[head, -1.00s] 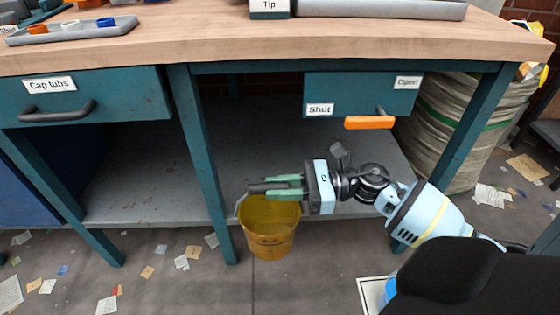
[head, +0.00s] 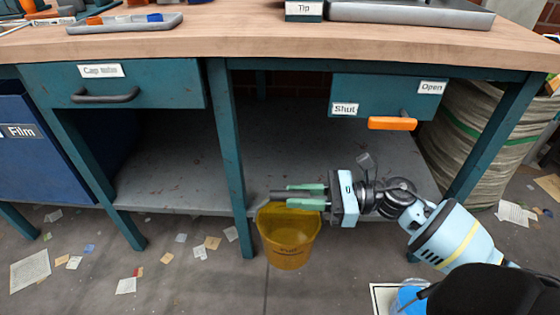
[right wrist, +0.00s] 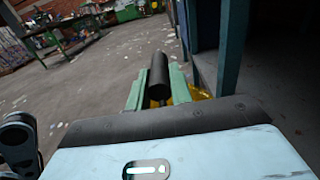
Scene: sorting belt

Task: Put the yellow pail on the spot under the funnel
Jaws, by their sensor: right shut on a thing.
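The yellow pail (head: 288,245) hangs upright from my right gripper (head: 290,197), in front of the bench's lower shelf. My right gripper is shut on the pail's dark handle grip, which also shows between the green fingers in the right wrist view (right wrist: 159,78). There, only a sliver of the pail (right wrist: 197,92) shows past the fingers. An orange lever (head: 392,123) sticks out under the bench, between "Shut" and "Open" labels. I cannot make out a funnel outlet. A white-edged floor patch with something blue on it (head: 410,299) is partly hidden at the bottom right. My left gripper is not in view.
The bench legs (head: 232,165) and grey lower shelf (head: 175,170) stand close behind the pail. A blue "Film" bin (head: 35,150) is at left, a large sack (head: 480,140) at right. Paper scraps litter the floor, which is otherwise clear in front at left.

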